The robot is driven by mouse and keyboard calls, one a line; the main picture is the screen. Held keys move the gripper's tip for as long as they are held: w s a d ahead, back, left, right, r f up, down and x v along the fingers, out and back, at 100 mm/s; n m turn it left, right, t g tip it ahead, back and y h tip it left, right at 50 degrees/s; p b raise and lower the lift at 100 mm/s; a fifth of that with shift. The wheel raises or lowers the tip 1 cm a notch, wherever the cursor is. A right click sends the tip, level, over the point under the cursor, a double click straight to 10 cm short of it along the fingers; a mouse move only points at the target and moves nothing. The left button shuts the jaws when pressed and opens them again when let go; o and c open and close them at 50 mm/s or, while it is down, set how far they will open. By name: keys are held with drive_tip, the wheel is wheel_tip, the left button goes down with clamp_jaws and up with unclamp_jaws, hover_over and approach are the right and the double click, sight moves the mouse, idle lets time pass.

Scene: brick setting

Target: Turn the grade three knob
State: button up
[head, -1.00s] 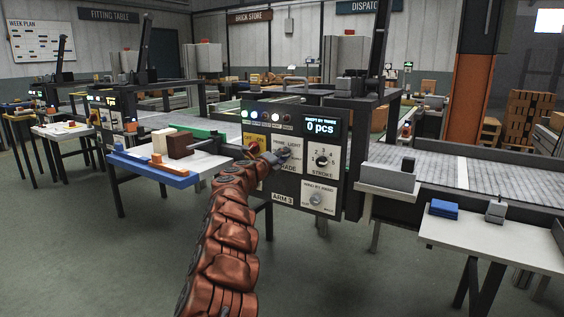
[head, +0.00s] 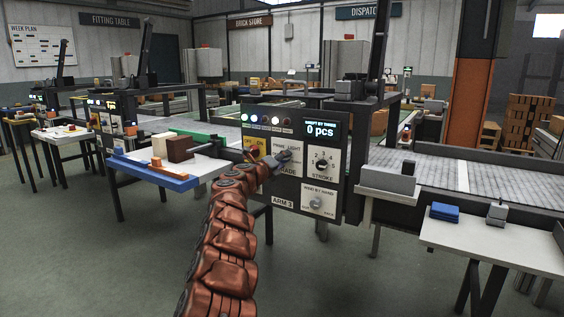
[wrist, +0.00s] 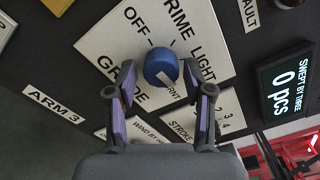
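The grade knob (wrist: 160,68) is round and blue with a white mark. It sits on a pale plate (wrist: 110,40) lettered OFF, PRIME, LIGHT and GRADE; one more label is partly covered. In the wrist view my gripper (wrist: 160,82) is open, one finger either side of the knob, with a small gap visible on each side. I cannot tell how deep the fingers reach around it. In the head view my gripper (head: 276,160) is at the plate's left part on the dark ARM 3 panel (head: 256,196) and hides part of it.
The stroke dial (head: 322,164) and wind-by-hand knob (head: 316,203) are close by on the panel's right. A lit display (head: 320,129) reads 0 pcs. A blue-edged table (head: 160,176) with blocks is at left; a conveyor (head: 430,171) runs right.

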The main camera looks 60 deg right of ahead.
drive_tip(key=shift+o, duration=0.4)
drive_tip(key=shift+a+r, duration=0.1)
drive_tip(key=a, duration=1.1)
drive_tip(key=shift+s+a, duration=0.25)
drive_tip(key=shift+a, duration=0.15)
idle(0.6)
idle(0.6)
